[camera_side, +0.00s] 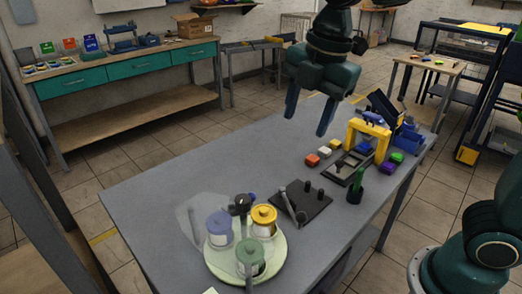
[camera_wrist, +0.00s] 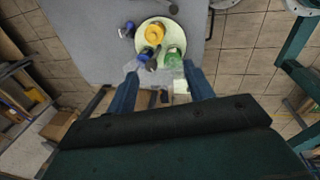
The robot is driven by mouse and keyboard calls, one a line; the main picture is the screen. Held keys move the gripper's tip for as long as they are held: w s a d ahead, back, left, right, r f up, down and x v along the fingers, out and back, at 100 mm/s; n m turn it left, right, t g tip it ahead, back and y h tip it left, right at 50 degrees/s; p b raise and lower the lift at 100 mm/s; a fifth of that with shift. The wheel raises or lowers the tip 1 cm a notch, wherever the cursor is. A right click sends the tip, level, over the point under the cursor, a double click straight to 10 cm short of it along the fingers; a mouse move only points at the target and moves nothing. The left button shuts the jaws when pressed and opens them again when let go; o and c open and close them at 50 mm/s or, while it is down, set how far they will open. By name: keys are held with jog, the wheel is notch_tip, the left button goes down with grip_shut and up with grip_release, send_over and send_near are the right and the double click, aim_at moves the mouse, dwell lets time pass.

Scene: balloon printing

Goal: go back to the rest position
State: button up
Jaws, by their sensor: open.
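My gripper (camera_side: 307,118) hangs above the grey table (camera_side: 150,185) in the side view, well clear of its surface. Its two blue fingers are apart with nothing between them. In the wrist view, my gripper (camera_wrist: 161,70) also shows its fingers spread wide. The pale round tray beyond the fingertips there holds a yellow pot (camera_wrist: 155,42), a green pot (camera_wrist: 173,57) and a blue pot (camera_wrist: 146,54). In the side view this tray (camera_side: 277,262) stands at the table's near end.
A dark plate with posts (camera_side: 305,203) lies mid-table. A yellow frame (camera_side: 368,137) stands toward the far right, with several small coloured blocks around it, including an orange block (camera_side: 312,160). A green-drawer workbench (camera_side: 128,68) stands behind. The table's left part is mostly bare.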

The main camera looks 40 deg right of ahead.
jog(key=s+d+f+m+t, duration=0.1)
jog(key=s+d+f+m, duration=0.1)
jog(key=s+d+m, duration=0.2)
jog(key=s+d+f+m+t, duration=0.2)
jog(key=s+d+m, duration=0.3)
jog(key=s+m, duration=0.5)
jog(key=m, duration=0.5)
jog(key=shift+s+h, duration=0.3)
jog(key=shift+s, duration=0.1)
jog(key=shift+f, duration=0.1)
jog(key=shift+c, duration=0.2)
